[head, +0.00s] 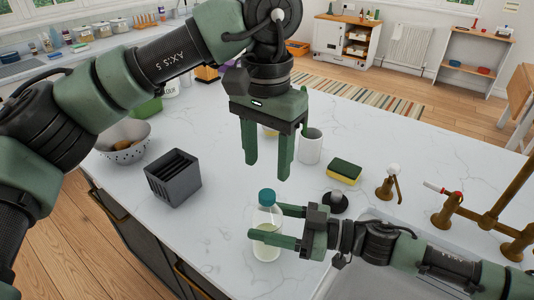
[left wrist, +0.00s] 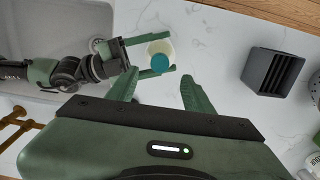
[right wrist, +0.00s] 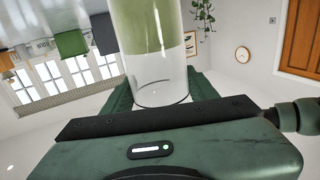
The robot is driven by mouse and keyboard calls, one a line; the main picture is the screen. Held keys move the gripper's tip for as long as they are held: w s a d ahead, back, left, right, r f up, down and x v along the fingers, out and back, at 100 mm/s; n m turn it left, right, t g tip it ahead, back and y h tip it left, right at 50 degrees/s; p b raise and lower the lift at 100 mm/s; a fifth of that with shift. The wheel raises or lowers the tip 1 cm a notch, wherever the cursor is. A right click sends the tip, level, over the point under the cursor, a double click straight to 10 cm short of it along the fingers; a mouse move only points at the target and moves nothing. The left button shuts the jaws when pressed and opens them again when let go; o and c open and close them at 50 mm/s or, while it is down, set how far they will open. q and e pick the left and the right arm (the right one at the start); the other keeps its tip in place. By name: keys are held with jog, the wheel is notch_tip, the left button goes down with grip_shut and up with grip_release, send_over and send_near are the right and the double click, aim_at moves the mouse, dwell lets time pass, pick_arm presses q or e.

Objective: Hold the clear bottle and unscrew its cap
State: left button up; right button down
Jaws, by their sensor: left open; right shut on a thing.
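The clear bottle (head: 267,243) is upright at the front of the white counter, with a teal cap (head: 267,197) on top and pale contents inside. My right gripper (head: 265,222) comes from the right and is shut on the bottle's body. In the right wrist view the bottle (right wrist: 158,75) fills the space between its fingers. My left gripper (head: 267,170) points down, open and empty, just above the cap. In the left wrist view the cap (left wrist: 160,62) lies between the spread left fingertips, apart from them. I cannot tell whether the bottle's base touches the counter.
A dark slotted rack (head: 173,178) and a colander (head: 124,140) stand to the left. A white mug (head: 311,146), a sponge (head: 344,171) and brass taps (head: 452,207) are behind and to the right. The sink (head: 352,285) lies under my right arm.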

aim_at(267, 194)
pick_arm(q)
notch_tip(267, 194, down, 8)
jog(key=shift+r, duration=0.2)
grip_shut()
dwell(0.4)
